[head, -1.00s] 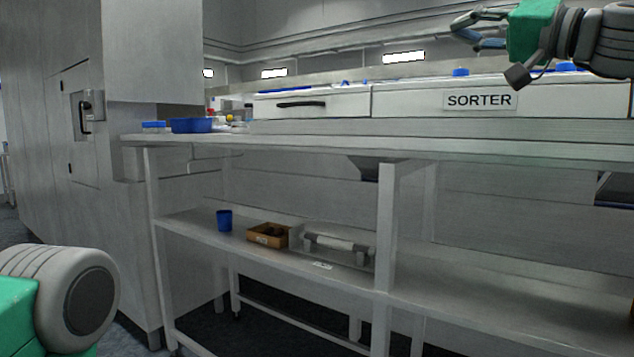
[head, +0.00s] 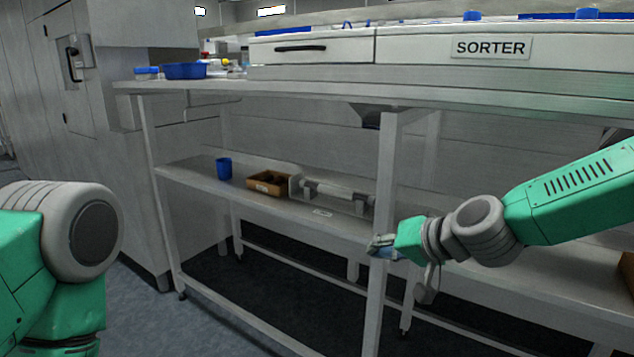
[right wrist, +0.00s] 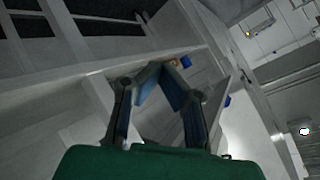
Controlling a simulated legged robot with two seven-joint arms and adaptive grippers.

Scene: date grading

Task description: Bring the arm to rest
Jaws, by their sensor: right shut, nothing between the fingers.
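My right arm comes in from the right in the head view, in front of the bench. Its gripper (head: 381,246) is at the height of the lower shelf, in front of a white table leg, pointing left. In the right wrist view the gripper (right wrist: 160,66) is shut with its fingertips together and nothing between them. My left arm shows only in part at the left edge of the head view; its gripper is out of the picture.
A white bench (head: 290,94) carries the sorter (head: 420,48) and a blue bowl (head: 184,71). Its lower shelf (head: 190,172) holds a blue cup (head: 224,168), a brown box (head: 266,189) and a clear-sided device with a roller (head: 340,192). Open floor (head: 180,318) lies in front.

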